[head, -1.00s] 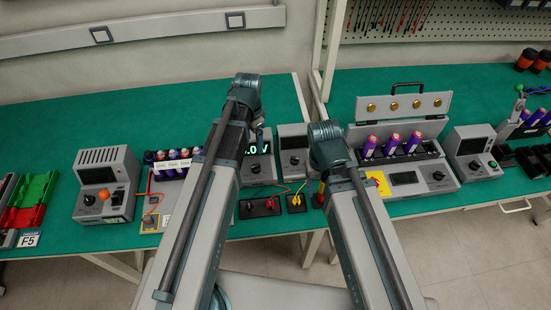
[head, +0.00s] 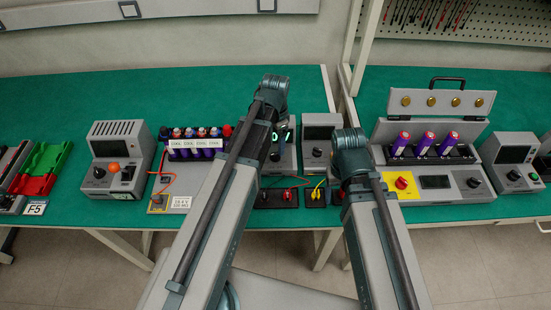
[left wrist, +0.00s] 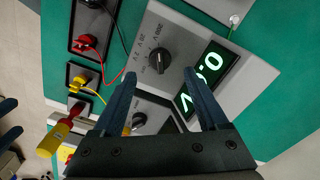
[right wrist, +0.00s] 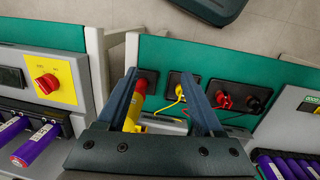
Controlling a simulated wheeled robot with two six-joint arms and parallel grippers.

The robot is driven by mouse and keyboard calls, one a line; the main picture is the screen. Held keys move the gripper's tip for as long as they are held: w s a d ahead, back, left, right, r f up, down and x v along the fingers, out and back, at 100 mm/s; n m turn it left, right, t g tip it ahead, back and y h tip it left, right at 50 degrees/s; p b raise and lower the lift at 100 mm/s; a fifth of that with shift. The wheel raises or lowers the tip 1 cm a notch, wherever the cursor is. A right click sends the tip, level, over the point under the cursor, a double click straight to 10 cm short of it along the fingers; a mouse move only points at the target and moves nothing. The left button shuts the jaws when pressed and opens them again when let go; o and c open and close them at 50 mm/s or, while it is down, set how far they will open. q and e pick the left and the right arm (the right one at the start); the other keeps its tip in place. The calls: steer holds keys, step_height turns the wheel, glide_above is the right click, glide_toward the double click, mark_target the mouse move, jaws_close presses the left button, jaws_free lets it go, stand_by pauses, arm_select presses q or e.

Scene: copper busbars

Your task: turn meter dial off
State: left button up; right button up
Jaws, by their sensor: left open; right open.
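The grey meter (head: 283,163) stands on the green bench, partly hidden behind my left arm in the head view. In the left wrist view the meter (left wrist: 178,30) shows lit green digits on a black display (left wrist: 207,75) and a black round dial (left wrist: 159,60) beside it. My left gripper (left wrist: 160,76) is open, its fingertips on either side just below the dial in the picture; contact cannot be told. In the head view its fingers are mostly hidden. My right gripper (right wrist: 160,76) is open and empty over the bench's front edge, near a yellow-and-red probe (right wrist: 132,115).
A terminal block with red plugs (head: 277,197) and one with yellow plugs (head: 317,194) lie in front of the meter. A second grey box (head: 318,132) stands to its right. A cell tray unit (head: 470,182) is further right, a cell rack (head: 195,153) left.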

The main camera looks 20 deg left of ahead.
mark_target(275, 153)
arm_select(q)
step_height(275, 153, down, 6)
steer(key=b, duration=0.4)
steer(key=shift+r+b, duration=0.15)
steer(key=shift+b, duration=0.15)
arm_select(e)
step_height(275, 153, down, 6)
steer(key=shift+r, duration=0.2)
arm_select(q)
steer(key=shift+r, duration=0.1)
steer(key=shift+c, duration=0.2)
jaws_close()
